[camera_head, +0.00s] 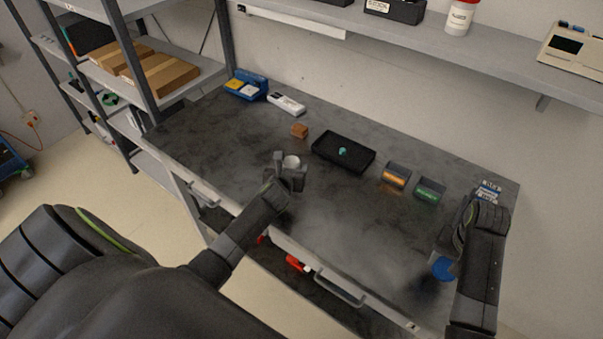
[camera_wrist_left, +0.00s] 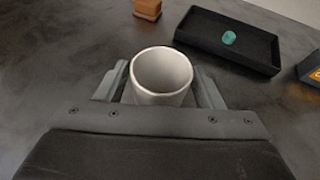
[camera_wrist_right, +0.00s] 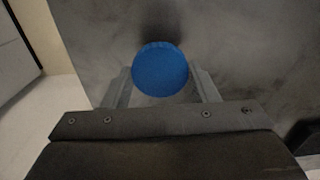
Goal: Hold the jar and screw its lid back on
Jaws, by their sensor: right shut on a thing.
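The pale grey jar (camera_wrist_left: 161,76) stands upright and lidless on the dark cart top, with its mouth facing up; it also shows in the head view (camera_head: 291,161). My left gripper (camera_wrist_left: 164,88) is around the jar, one finger on each side, and looks open with narrow gaps. The round blue lid (camera_wrist_right: 160,70) is in my right gripper (camera_wrist_right: 162,84), which is shut on it. In the head view the lid (camera_head: 444,268) is at the right end of the cart, clear of the jar and partly hidden by my right arm.
A black tray (camera_head: 326,162) with a small teal item (camera_head: 342,152) lies behind the jar. A brown block (camera_head: 299,131) is nearby. Two small bins, orange-labelled (camera_head: 396,176) and green-labelled (camera_head: 430,190), stand farther right. The cart top between my grippers is clear.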

